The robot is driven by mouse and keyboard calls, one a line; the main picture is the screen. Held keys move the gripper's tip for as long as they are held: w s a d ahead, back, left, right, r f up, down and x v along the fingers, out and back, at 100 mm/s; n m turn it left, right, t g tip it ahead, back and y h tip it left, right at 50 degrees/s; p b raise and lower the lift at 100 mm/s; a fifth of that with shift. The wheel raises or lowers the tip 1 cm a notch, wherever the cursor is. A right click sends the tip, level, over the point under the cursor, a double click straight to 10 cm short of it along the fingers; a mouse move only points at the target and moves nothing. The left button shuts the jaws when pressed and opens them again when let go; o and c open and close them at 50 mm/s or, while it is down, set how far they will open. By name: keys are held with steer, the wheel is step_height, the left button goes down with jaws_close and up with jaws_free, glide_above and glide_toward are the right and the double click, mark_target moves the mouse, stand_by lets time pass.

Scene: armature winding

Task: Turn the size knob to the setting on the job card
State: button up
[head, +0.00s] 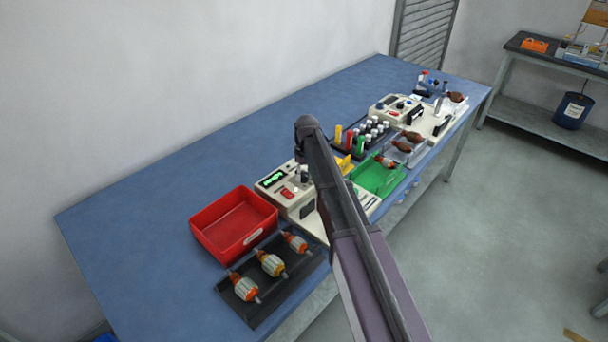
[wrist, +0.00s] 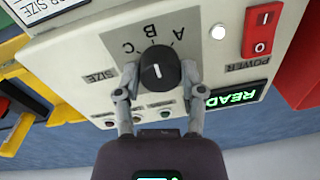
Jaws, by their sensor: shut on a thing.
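The black size knob (wrist: 159,68) is on the pale panel of the winding machine in the wrist view, which shows the panel upside down. Letters A, B and C (wrist: 128,47) stand around it, with the word SIZE beside C. The knob's short white mark lies roughly in line with B, but I cannot tell its setting surely. My gripper (wrist: 160,82) is shut on the knob, one finger on each side. In the head view the machine (head: 272,181) is partly hidden behind my arm. No readable job card setting shows; a white label (wrist: 42,8) is cut off.
A red power switch (wrist: 262,30), a white round lamp (wrist: 218,32) and a green lit READY display (wrist: 238,95) are near the knob. The blue table's left part is clear.

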steer(key=shift+m, duration=0.3)
steer(key=m, duration=0.3)
steer(key=shift+s, duration=0.1)
steer(key=m, duration=0.5)
steer(key=shift+m, duration=0.3)
stand_by(0.3)
steer(key=o, duration=1.2)
steer(key=shift+t, duration=0.3)
steer(key=shift+c, duration=0.2)
steer(key=shift+n, duration=0.4)
